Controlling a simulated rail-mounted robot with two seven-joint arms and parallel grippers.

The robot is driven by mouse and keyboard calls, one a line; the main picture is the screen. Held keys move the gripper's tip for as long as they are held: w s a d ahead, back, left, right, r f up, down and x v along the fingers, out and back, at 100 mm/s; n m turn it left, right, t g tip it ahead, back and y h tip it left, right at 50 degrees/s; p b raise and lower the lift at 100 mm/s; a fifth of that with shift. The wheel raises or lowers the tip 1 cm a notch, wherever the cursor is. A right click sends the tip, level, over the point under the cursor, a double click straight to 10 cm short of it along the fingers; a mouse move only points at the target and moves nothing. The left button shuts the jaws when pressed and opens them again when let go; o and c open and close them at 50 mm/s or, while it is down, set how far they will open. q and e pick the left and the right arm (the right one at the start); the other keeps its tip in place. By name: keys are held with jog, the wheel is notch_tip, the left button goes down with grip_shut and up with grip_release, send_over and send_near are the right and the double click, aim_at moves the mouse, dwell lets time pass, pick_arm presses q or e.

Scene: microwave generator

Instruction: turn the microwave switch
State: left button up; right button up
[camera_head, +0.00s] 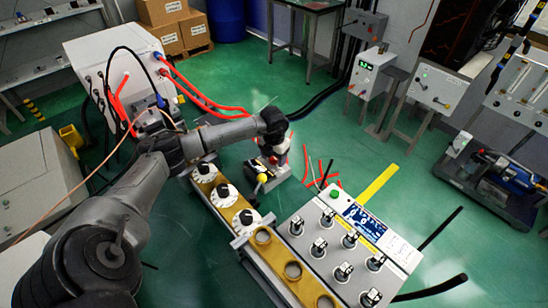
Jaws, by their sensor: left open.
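My left arm comes in from the lower left and bends over the middle of the scene. My left gripper (266,163) hangs at its end, small in the view, with its jaws open. A yellow ball-shaped knob (262,178) shows just below the jaws; I cannot tell whether they touch it. A gold-coloured bar (212,187) with several white and black dials runs beside and below the gripper. A grey control box (325,235) with a blue screen (364,219), a green button and several switches stands to the lower right. Which part is the microwave switch is unclear. My right gripper is out of view.
A white cabinet (105,52) with red hoses stands at the upper left. Boxes on posts (371,74) and a pump unit (492,182) stand to the right. Black hoses (432,289) lie at the lower right. Green floor (300,99) is open behind the gripper.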

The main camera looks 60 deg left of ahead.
pick_arm(q)
jog(key=c, duration=0.9)
jog(key=m, duration=0.5)
jog(key=shift+m, duration=0.3)
jog(key=m, duration=0.6)
jog(key=shift+d, duration=0.15)
jog(key=shift+m, duration=0.3)
jog(key=o, duration=0.9)
